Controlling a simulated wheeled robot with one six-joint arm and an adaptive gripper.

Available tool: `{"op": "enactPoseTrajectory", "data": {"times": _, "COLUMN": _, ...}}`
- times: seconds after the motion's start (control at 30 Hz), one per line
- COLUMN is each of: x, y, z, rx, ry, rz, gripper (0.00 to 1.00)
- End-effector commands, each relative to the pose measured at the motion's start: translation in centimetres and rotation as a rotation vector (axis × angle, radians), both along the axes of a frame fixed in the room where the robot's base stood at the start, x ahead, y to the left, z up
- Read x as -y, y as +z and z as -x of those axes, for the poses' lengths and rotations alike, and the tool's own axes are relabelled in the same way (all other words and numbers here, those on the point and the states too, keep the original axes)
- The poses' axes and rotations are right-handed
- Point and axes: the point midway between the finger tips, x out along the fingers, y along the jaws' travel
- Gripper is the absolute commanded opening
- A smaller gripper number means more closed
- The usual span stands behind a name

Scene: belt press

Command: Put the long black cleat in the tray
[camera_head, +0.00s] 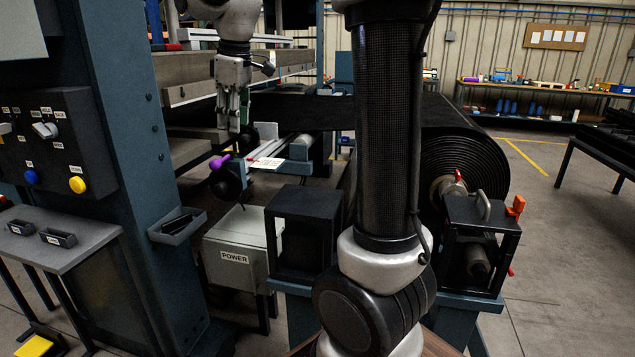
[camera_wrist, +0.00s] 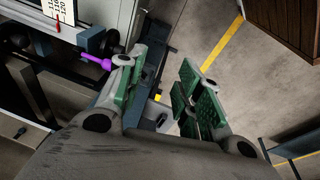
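My gripper (camera_head: 236,126) hangs fingers-down beside the press, above and near the purple-handled lever (camera_head: 219,161). In the wrist view my gripper (camera_wrist: 158,72) has its green-padded fingers apart, with nothing visibly held between them. A small grey tray (camera_head: 166,238) is fixed to the side of the blue press column. Black pieces (camera_head: 179,222) lie in it; I cannot tell whether one is the long cleat. Two small dark labelled bins (camera_head: 58,238) stand on the grey side table at the left. I cannot make out a long black cleat elsewhere.
A grey POWER box (camera_head: 235,257) stands below the lever. A control panel (camera_head: 45,140) is on the column at left. A large black belt roll (camera_head: 465,150) sits right of my arm. Open floor (camera_head: 560,240) lies at the right.

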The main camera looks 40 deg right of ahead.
Motion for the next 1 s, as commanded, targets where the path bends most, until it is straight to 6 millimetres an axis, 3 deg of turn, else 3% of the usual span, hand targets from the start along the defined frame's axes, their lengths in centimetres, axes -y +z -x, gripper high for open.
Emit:
{"op": "enactPoseTrajectory", "data": {"times": 0.03, "x": 0.7, "y": 0.4, "z": 3.8, "rx": 0.022, "ry": -0.079, "rz": -0.019, "gripper": 0.35}}
{"op": "enactPoseTrajectory", "data": {"times": 0.2, "x": 2.4, "y": -1.7, "z": 14.8, "rx": 0.077, "ry": -0.360, "rz": -0.092, "gripper": 0.35}}
{"op": "enactPoseTrajectory", "data": {"times": 0.3, "x": 3.0, "y": -4.0, "z": 19.8, "rx": 0.103, "ry": -0.498, "rz": -0.133, "gripper": 0.35}}
{"op": "enactPoseTrajectory", "data": {"times": 0.4, "x": 3.3, "y": -6.1, "z": 23.3, "rx": 0.122, "ry": -0.600, "rz": -0.166, "gripper": 0.35}}
{"op": "enactPoseTrajectory", "data": {"times": 0.5, "x": 3.4, "y": -7.6, "z": 25.3, "rx": 0.132, "ry": -0.663, "rz": -0.188, "gripper": 0.35}}
{"op": "enactPoseTrajectory", "data": {"times": 0.6, "x": 3.5, "y": -8.3, "z": 26.0, "rx": 0.136, "ry": -0.691, "rz": -0.197, "gripper": 0.35}}
{"op": "enactPoseTrajectory", "data": {"times": 1.0, "x": 3.5, "y": -8.4, "z": 26.1, "rx": 0.136, "ry": -0.693, "rz": -0.197, "gripper": 0.35}}
